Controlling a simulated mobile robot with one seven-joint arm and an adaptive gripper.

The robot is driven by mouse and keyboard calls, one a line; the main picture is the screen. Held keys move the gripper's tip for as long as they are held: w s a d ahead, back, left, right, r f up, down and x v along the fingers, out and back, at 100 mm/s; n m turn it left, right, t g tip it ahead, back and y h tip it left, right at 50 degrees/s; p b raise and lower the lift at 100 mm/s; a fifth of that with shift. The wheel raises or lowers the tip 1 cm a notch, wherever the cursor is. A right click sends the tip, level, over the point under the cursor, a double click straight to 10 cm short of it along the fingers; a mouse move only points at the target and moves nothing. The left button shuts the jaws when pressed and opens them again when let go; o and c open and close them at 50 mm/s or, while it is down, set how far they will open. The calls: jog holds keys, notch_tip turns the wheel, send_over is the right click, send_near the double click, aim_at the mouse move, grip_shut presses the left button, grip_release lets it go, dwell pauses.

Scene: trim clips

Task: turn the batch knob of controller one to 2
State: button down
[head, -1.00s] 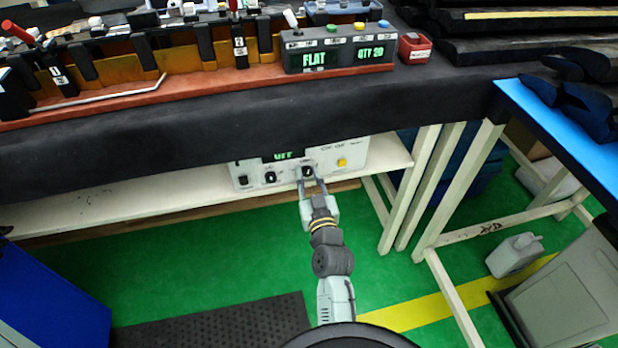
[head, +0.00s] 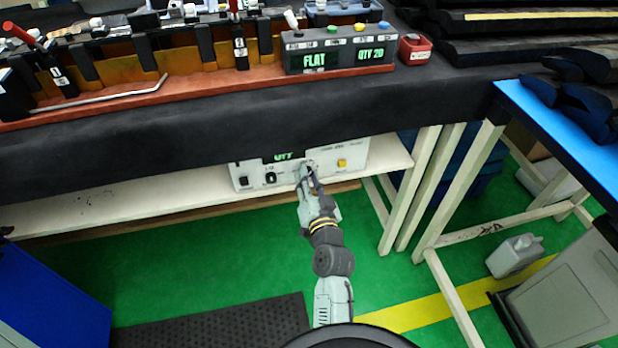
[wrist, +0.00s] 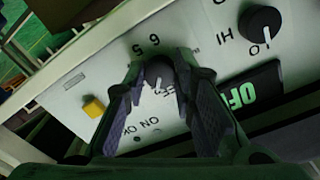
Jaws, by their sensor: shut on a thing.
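A white controller (head: 240,176) stands on the shelf under the bench. In the wrist view its panel (wrist: 75,130) carries a dark knob (wrist: 158,76) with a white pointer mark, which points roughly downward in the picture. The digits 5 and 6 are printed above this knob; other marks around it are hidden or too blurred to read. My gripper (head: 309,173) reaches the panel from below. In the wrist view its fingers (wrist: 160,68) are shut on the knob, one on each side. A green-lettered display (wrist: 240,95) is partly cut off and seems to begin with OF.
A second dark knob (wrist: 260,22) marked HI and LO and a yellow button (wrist: 94,106) flank the held knob. The bench edge (head: 200,125) overhangs the panel's top. A grey box (head: 335,50) with FLAT and QTY 20 displays stands above. Green floor lies below.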

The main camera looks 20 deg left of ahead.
dwell(0.4)
jog(key=c, duration=1.3)
grip_release()
